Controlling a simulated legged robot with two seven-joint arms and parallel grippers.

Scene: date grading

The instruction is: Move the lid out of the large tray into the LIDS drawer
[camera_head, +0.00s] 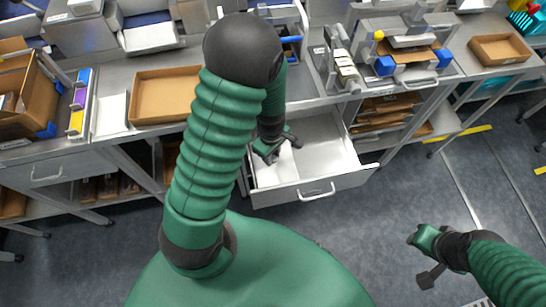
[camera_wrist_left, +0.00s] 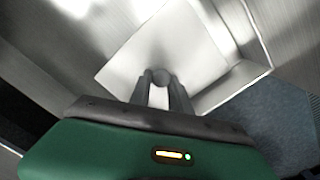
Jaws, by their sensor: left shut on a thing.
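A pale, flat, square lid (camera_wrist_left: 190,45) with a small round knob shows in the left wrist view. My left gripper (camera_wrist_left: 162,90) is shut on the knob, one finger on each side. In the head view this gripper (camera_head: 283,146) is over the left part of a pulled-out metal drawer (camera_head: 318,187), with the pale lid (camera_head: 277,170) below it. I cannot tell whether the lid touches the drawer floor. No LIDS label is readable. My right gripper (camera_head: 425,262) hangs at the lower right over the floor, clear of the bench; its finger gap is unclear. I cannot tell which tray is the large one.
A brown tray (camera_head: 165,122) lies on the bench left of my left arm, and a smaller one (camera_head: 500,62) is at the far right. A metal fixture with blue blocks (camera_head: 385,66) stands behind the drawer. The drawer's right part is empty. Grey floor lies in front.

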